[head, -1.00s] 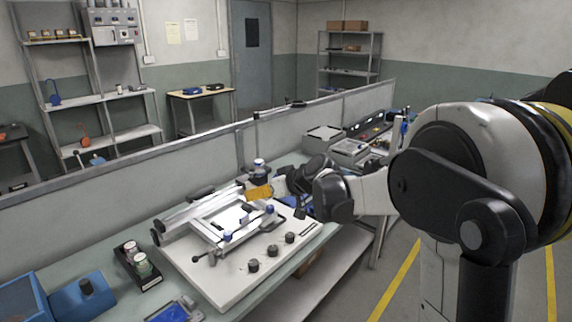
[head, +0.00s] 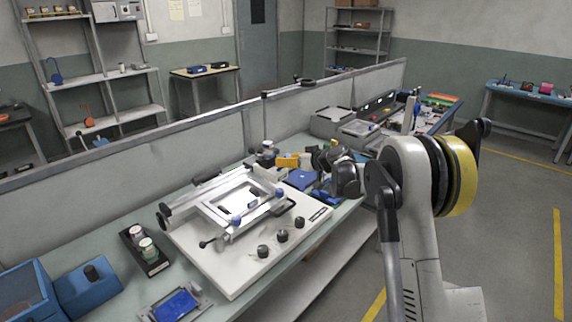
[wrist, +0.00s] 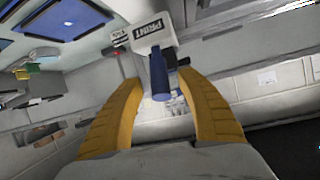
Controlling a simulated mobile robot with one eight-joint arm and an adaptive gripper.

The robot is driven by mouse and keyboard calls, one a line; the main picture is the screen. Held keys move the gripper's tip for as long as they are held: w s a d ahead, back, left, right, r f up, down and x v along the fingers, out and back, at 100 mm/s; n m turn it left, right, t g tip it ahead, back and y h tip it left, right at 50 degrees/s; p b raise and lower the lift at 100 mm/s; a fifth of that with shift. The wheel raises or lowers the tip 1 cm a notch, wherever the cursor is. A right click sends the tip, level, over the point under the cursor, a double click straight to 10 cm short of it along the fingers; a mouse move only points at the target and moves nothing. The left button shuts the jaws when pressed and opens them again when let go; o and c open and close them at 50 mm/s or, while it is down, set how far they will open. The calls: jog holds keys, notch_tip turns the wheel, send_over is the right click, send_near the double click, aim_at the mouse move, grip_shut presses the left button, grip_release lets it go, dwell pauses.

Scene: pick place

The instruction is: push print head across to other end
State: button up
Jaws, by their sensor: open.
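The print head (wrist: 150,32) is a white block labelled PRINT with a blue cylindrical handle (wrist: 159,80). In the wrist view the handle shows between the two yellow fingers of my gripper (wrist: 158,85), which are apart; I cannot tell whether either finger touches it. In the head view my gripper (head: 287,160) is over the bench beyond the far right corner of the white base board (head: 205,263). A small white and dark item (head: 267,149) is just left of the fingers; I cannot tell if it is the print head. A silver frame with rails (head: 215,207) lies on the board.
Dark knobs (head: 283,236) stand on the board's front right. A black holder with two jars (head: 146,250) and blue boxes (head: 88,288) are at the left. A blue tray (head: 300,179) lies right of the board. A low partition (head: 200,150) runs behind the bench.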

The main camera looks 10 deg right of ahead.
jog(key=shift+w+a+f, duration=0.2)
jog(key=shift+w+a, duration=0.05)
jog(key=shift+w, duration=0.2)
grip_shut()
